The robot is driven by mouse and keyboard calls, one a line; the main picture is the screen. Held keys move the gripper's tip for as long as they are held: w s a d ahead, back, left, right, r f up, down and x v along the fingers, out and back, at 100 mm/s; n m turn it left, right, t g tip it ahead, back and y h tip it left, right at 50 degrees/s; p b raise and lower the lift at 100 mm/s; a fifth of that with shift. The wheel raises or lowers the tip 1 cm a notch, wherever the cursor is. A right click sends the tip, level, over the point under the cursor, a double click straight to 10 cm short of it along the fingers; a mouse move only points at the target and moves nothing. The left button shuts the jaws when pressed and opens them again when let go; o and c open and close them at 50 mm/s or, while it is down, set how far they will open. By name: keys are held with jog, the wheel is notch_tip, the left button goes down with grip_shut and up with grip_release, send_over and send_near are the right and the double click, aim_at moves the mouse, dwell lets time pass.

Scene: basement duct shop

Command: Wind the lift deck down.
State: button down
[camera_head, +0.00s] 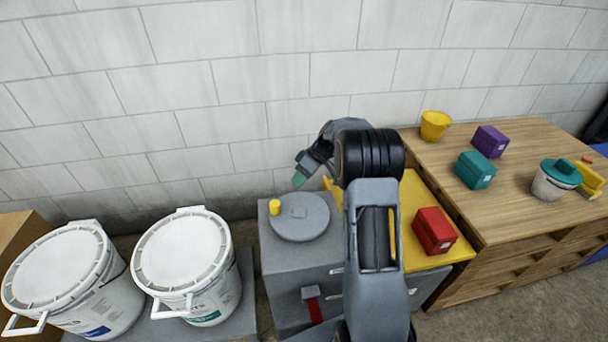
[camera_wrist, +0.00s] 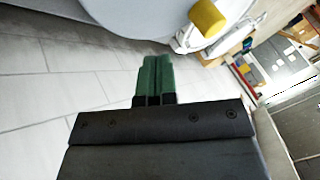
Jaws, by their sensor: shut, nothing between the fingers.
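A grey round wheel (camera_head: 300,216) with an upright yellow knob (camera_head: 275,207) near its left rim lies on top of a grey cabinet (camera_head: 290,262). The yellow lift deck (camera_head: 415,259) is right of the cabinet, partly hidden by my arm, and carries a red box (camera_head: 434,230). My gripper (camera_head: 298,179) has green fingertips and is shut and empty. It appears above the wheel's far side, to the right of the knob, apart from it. In the wrist view the shut fingers (camera_wrist: 157,72) point toward the wheel (camera_wrist: 130,12); the yellow knob (camera_wrist: 207,18) is upper right of them.
A red handle (camera_head: 313,306) is on the cabinet's front. Two white buckets (camera_head: 186,252) stand at left. A wooden workbench (camera_head: 500,215) at right holds a yellow cup (camera_head: 435,125), purple box (camera_head: 490,141), teal box (camera_head: 476,170) and a teal-lidded pot (camera_head: 556,181). A block wall (camera_head: 230,90) is behind.

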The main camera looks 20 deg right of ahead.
aim_at(285, 204)
jog(key=x, duration=0.5)
jog(key=shift+s+a+r, duration=0.2)
jog(key=shift+s+a, duration=0.55)
jog(key=shift+a, duration=0.05)
jog(key=shift+s+a, duration=0.5)
jog(key=shift+a, duration=0.2)
jog(key=shift+b, duration=0.3)
